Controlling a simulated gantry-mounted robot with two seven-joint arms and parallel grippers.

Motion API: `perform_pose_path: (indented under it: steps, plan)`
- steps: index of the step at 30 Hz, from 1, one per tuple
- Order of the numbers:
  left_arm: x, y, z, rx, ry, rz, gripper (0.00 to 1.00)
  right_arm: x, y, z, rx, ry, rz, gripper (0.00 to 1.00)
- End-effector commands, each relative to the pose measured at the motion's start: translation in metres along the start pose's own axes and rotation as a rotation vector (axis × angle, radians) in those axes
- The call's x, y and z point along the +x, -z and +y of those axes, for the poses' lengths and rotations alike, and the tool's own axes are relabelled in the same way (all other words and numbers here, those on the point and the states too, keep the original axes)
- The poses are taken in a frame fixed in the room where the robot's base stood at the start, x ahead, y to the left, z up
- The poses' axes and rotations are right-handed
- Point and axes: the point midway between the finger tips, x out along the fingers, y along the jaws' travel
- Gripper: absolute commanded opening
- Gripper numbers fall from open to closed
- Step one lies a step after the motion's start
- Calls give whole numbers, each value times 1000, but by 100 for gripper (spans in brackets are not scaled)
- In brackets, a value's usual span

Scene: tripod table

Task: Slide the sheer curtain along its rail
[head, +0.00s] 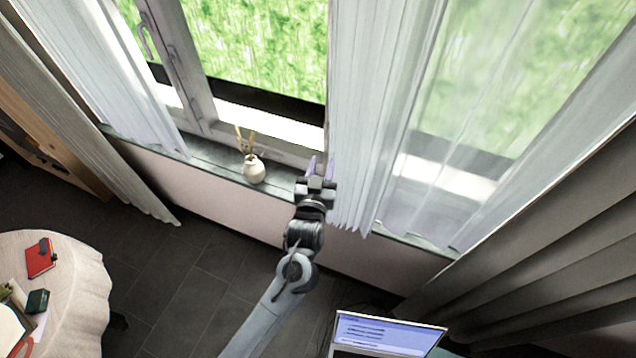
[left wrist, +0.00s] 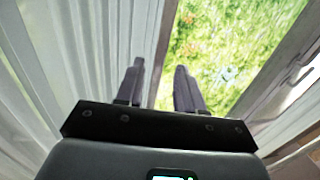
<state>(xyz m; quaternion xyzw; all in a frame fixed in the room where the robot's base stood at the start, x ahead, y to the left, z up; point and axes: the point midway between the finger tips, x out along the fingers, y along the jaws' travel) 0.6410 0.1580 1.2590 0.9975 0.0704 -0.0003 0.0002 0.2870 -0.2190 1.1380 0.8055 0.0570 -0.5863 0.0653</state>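The sheer curtain (head: 375,90) hangs in pale folds in front of the window, right of centre in the head view. Its gathered left edge is beside my left gripper (head: 319,168). In the left wrist view, the curtain (left wrist: 85,50) fills the left side. The left gripper (left wrist: 158,88) is open there, one finger over the curtain folds and the other over the bare window; the curtain's edge shows between them. I cannot tell whether the fingers touch the cloth. The rail is out of frame. My right gripper is not in view.
A white vase (head: 254,169) with dry stems stands on the sill left of the gripper. Another sheer panel (head: 95,65) hangs at left, and a heavy dark curtain (head: 545,240) at right. A laptop (head: 385,333) and a round table (head: 75,265) are below. Bare floor lies between.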

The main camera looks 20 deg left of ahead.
Motion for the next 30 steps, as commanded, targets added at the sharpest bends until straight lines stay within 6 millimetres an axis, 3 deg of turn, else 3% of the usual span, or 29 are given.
perform_pose_path:
  steps: [3,10,30]
  plan:
    - [-22,-2,0,-1,0,0,37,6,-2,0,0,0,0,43]
    - [-48,-1,0,-1,0,0,37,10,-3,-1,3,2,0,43]
    - [-58,-4,0,2,0,-12,37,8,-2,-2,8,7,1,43]
